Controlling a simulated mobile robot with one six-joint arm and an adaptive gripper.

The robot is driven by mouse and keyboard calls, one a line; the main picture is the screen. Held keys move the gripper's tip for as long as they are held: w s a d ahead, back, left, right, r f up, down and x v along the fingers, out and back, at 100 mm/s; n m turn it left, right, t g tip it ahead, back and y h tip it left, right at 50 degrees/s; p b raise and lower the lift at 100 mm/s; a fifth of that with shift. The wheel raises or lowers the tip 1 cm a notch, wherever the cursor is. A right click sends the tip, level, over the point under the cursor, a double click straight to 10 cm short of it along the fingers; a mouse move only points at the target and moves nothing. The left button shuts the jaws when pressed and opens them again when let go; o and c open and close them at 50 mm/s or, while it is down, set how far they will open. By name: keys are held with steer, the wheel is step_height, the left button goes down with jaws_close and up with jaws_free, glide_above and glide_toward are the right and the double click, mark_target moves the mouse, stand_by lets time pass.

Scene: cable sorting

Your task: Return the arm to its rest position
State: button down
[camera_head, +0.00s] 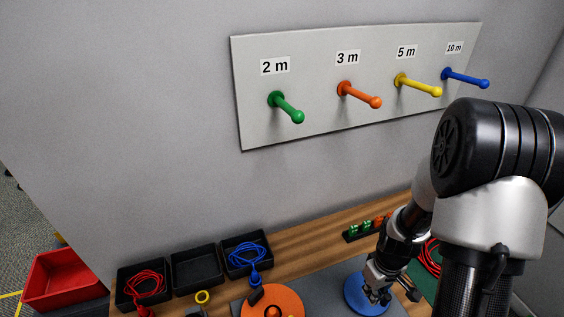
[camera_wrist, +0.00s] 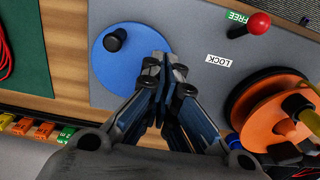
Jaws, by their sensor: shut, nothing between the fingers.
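My gripper (camera_head: 377,291) is shut and empty, low over the workbench at the right of the head view. In the wrist view my gripper (camera_wrist: 168,62) shows with its fingertips together, overlapping the right part of a blue disc. The blue disc (camera_head: 360,300) has a black knob, seen in the wrist view on the disc (camera_wrist: 125,70). I cannot tell from the pictures whether the fingers touch the disc. My arm reaches down from the right side of the head view and hides part of the bench.
An orange disc (camera_head: 285,296) lies left of the blue one. Black trays (camera_head: 197,283) stand at the wall, two holding red and blue cables. A red bin (camera_head: 62,279) is far left. A pegboard (camera_head: 335,115) has coloured pegs.

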steer(key=s+a+r+m+t, duration=0.1)
steer(key=a+r, duration=0.2)
steer(key=r, duration=0.6)
steer(key=s+a+r+m+t, duration=0.1)
steer(key=a+r, duration=0.1)
steer(key=r, duration=0.8)
steer(key=s+a+r+m+t, duration=0.2)
steer(key=s+a+r, duration=0.3)
steer(key=s+r, duration=0.6)
steer(key=shift+s+a+t, duration=0.15)
steer(key=shift+s+t, duration=0.1)
steer(key=shift+t, duration=0.05)
steer(key=shift+r, duration=0.1)
